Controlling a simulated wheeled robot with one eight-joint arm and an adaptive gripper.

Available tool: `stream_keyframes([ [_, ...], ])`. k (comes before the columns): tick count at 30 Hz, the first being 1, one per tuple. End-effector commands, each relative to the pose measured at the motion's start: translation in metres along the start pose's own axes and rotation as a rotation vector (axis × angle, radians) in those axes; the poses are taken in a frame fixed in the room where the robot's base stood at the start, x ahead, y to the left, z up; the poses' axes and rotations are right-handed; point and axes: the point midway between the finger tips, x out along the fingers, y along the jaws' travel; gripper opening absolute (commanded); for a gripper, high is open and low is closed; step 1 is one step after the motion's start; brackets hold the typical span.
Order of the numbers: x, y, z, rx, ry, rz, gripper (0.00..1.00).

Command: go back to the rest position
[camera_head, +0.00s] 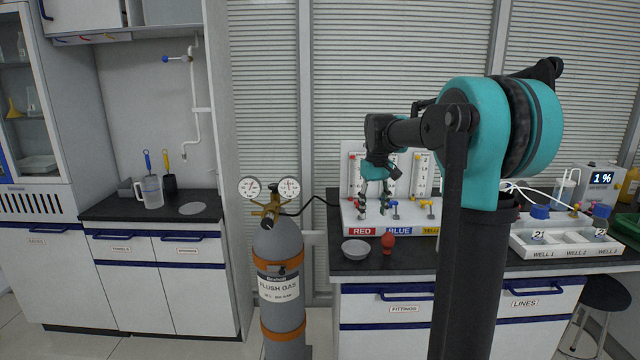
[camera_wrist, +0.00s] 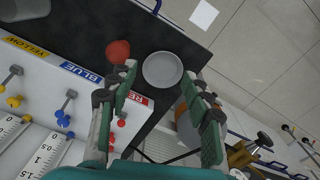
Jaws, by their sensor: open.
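My gripper (camera_head: 374,196) is open and empty in the head view, above the RED end of the white valve panel (camera_head: 370,222). In the wrist view the two fingers of my gripper (camera_wrist: 161,108) are spread apart with nothing between the tips. A grey round dish (camera_wrist: 162,70) lies on the dark bench beyond the fingertips; it also shows in the head view (camera_head: 356,249). A red bulb-shaped object (camera_wrist: 118,51) lies beside it, left of the dish in the wrist view, and stands to its right in the head view (camera_head: 388,243).
A flush gas cylinder (camera_head: 281,290) with two gauges stands left of the bench. The panel carries small blue and yellow valves (camera_head: 395,208) and upright scales. A white well tray (camera_head: 565,245) sits at right, with a stool (camera_head: 604,295) below. Floor is clear between cylinder and left cabinets.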

Motion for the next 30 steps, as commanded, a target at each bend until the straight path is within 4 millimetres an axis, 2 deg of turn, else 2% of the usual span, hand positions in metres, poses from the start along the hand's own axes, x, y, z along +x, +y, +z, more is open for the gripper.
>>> stream_keyframes([
  [8,0.028,-0.005,0.035,0.044,0.048,0.011,0.49],
  [14,0.062,-0.012,0.080,0.098,0.104,0.023,0.49],
  [17,0.089,-0.019,0.115,0.137,0.146,0.031,0.49],
  [24,0.168,-0.044,0.223,0.246,0.268,0.047,0.49],
  [27,0.191,-0.053,0.255,0.278,0.305,0.050,0.49],
  [30,0.206,-0.058,0.276,0.299,0.329,0.051,0.49],
])
